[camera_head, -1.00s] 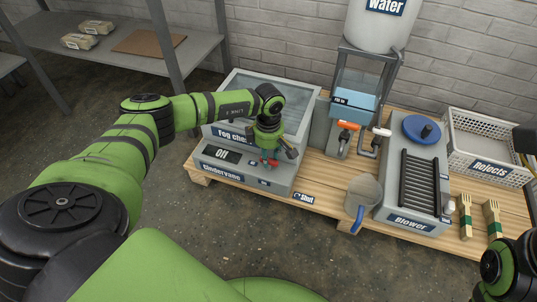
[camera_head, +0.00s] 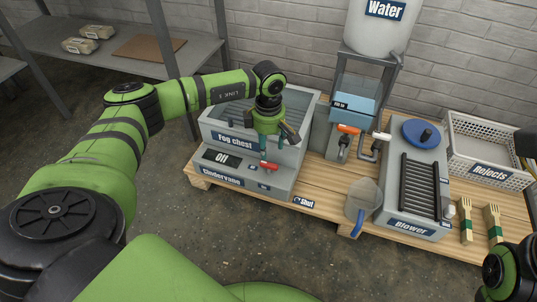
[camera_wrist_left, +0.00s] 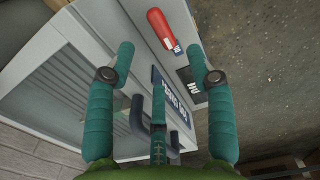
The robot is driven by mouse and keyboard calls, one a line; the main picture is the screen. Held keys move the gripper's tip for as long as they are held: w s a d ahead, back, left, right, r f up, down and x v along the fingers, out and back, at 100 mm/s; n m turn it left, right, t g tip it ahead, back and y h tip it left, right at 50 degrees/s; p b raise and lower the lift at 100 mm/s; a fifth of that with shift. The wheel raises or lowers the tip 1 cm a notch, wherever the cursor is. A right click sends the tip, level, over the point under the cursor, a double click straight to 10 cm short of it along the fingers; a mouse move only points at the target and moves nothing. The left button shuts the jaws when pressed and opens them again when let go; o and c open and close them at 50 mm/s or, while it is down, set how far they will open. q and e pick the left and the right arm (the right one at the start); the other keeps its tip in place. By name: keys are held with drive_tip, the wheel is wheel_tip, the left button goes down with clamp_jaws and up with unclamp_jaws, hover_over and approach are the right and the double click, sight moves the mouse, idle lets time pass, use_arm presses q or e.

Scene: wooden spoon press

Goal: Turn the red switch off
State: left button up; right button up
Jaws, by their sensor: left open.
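The red switch (camera_head: 269,166) is a small red handle on the front of the grey Cindervane unit (camera_head: 205,173), below the fog chest (camera_head: 307,108). The unit's dark display (camera_head: 221,159) reads "Off". In the left wrist view the red switch (camera_wrist_left: 160,29) lies slantwise just beyond the fingertips, apart from them. My left gripper (camera_head: 272,142) is above the switch, open and empty. Part of my right arm shows at the lower right edge. I do not make out its gripper.
The fog chest's glass-like lid and a dark handle (camera_wrist_left: 150,140) are close to the left gripper. The floor in front is clear.

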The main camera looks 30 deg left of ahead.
use_arm(q)
drive_tip(key=shift+r, duration=2.4)
